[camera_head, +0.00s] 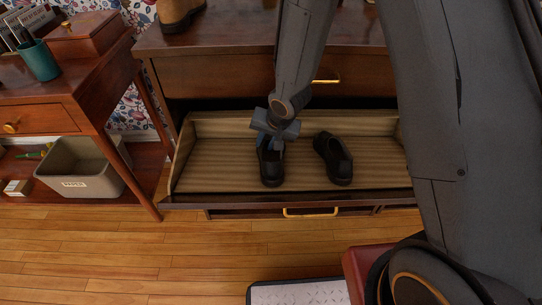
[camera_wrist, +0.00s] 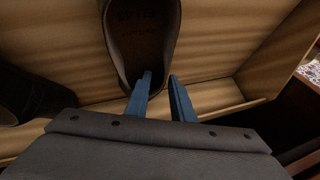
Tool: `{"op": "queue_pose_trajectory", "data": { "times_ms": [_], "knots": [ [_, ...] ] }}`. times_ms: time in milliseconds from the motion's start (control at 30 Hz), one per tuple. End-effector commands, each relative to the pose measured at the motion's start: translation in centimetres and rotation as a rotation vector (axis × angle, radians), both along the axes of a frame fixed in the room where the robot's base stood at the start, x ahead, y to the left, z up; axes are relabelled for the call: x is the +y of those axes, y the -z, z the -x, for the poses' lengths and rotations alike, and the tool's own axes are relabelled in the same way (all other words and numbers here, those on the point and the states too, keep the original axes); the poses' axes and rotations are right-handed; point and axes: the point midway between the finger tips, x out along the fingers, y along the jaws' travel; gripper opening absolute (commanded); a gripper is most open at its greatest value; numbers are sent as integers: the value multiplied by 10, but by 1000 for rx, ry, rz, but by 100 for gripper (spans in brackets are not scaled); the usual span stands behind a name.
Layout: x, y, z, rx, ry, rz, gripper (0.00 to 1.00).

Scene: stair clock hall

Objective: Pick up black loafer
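Two black loafers lie in an open drawer (camera_head: 222,170) of the wooden cabinet. My gripper (camera_head: 270,148) points down at the rear of the left black loafer (camera_head: 272,174). In the wrist view that loafer (camera_wrist: 118,50) shows from above, with its inner sole visible. My gripper's blue fingers (camera_wrist: 160,80) are apart. The left fingertip shows over the shoe's opening and the right one just outside its side wall. Whether they touch the shoe cannot be told. The right black loafer (camera_head: 336,160) lies a little apart; a dark part of it (camera_wrist: 30,98) shows at the left of the wrist view.
The cabinet top (camera_head: 235,36) overhangs behind the drawer and carries a brown shoe (camera_head: 180,12). A side table (camera_head: 85,90) with a teal cup (camera_head: 40,60) and a grey bin (camera_head: 80,168) stands at the left.

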Motion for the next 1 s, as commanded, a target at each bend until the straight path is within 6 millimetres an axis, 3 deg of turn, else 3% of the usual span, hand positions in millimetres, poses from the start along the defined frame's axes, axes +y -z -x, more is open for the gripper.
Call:
{"op": "queue_pose_trajectory", "data": {
  "times_ms": [100,300,467,1000],
  "knots": [
    [3,11,-4,0,0,0,22],
    [3,11,-4,-1,0,0,22],
    [2,11,-4,0,0,0,0],
    [-3,0,3,-1,1,0,0]
  ]
}}
